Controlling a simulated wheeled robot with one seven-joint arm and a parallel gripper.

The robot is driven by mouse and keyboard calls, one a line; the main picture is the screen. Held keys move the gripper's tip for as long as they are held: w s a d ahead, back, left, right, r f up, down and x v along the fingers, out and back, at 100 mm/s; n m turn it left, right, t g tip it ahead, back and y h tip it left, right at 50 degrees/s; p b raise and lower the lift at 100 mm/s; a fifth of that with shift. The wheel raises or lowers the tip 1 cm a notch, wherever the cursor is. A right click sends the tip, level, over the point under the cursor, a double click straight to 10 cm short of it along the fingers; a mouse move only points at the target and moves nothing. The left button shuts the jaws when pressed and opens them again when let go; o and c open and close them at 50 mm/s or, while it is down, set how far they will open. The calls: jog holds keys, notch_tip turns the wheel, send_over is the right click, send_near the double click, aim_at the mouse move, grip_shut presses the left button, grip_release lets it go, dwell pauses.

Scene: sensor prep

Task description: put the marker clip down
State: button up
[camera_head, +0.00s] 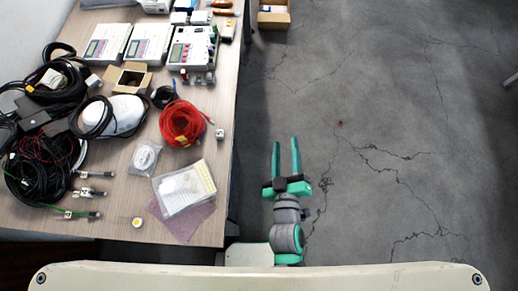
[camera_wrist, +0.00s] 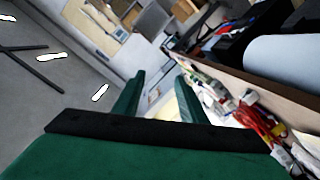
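My gripper (camera_head: 286,160) is over the bare floor, to the right of the table (camera_head: 225,105). Its two green fingers are apart with a clear gap, and I see nothing held between them. In the wrist view the fingers (camera_wrist: 158,95) are also apart, with only the background between them. I cannot tell for sure which thing is the marker clip. A small white block with a dark mark (camera_head: 219,133) lies near the table's right edge. Similar small white marked pieces (camera_head: 83,174) sit on connectors at the left of the table.
White devices (camera_head: 150,43) stand at the back. A cardboard box (camera_head: 273,14) is on the floor at the top. The floor to the right is clear.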

jog(key=s+a+m, duration=0.3)
jog(key=s+a, duration=0.1)
jog(key=s, duration=0.4)
jog(key=s+a+m+g, duration=0.1)
jog(key=s+a+m, duration=0.2)
jog(key=s, duration=0.6)
jog(key=shift+a+f+m+y, duration=0.25)
jog(key=shift+a+m+y, duration=0.05)
jog(key=shift+a+m, duration=0.15)
jog(key=shift+c, duration=0.9)
